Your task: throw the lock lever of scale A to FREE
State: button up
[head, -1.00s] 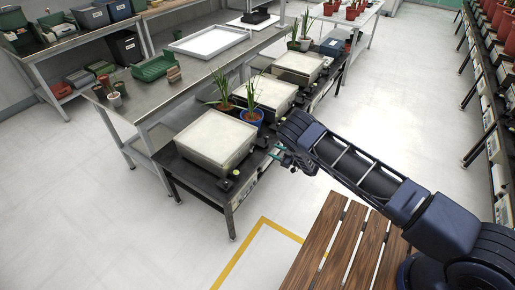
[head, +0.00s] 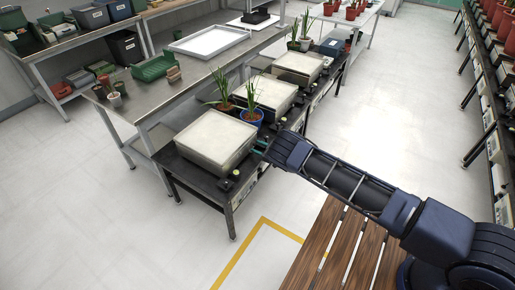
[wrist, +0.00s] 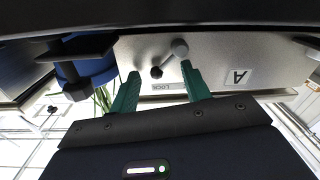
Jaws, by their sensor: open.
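Scale A is the nearest pale, flat-topped scale (head: 212,142) on the black bench in the head view. In the wrist view its front panel (wrist: 215,55) fills the upper middle, with an "A" plate (wrist: 238,77) and a LOCK label (wrist: 168,87). The lock lever (wrist: 168,60) is a short rod with a grey knob and a dark pivot. My gripper (wrist: 160,82) has green fingers, open and empty, one on each side of the lever. The knob is close to the right finger; contact cannot be told. No FREE marking is visible.
A blue pot (head: 250,116) and a brown pot (head: 225,106) with plants stand behind scale A. More scales (head: 262,92) follow along the bench. A black fitting (wrist: 75,50) juts out left of the lever. A slatted wooden table (head: 335,245) lies under my arm.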

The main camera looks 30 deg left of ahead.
jog(key=shift+a, duration=0.15)
jog(key=c, duration=1)
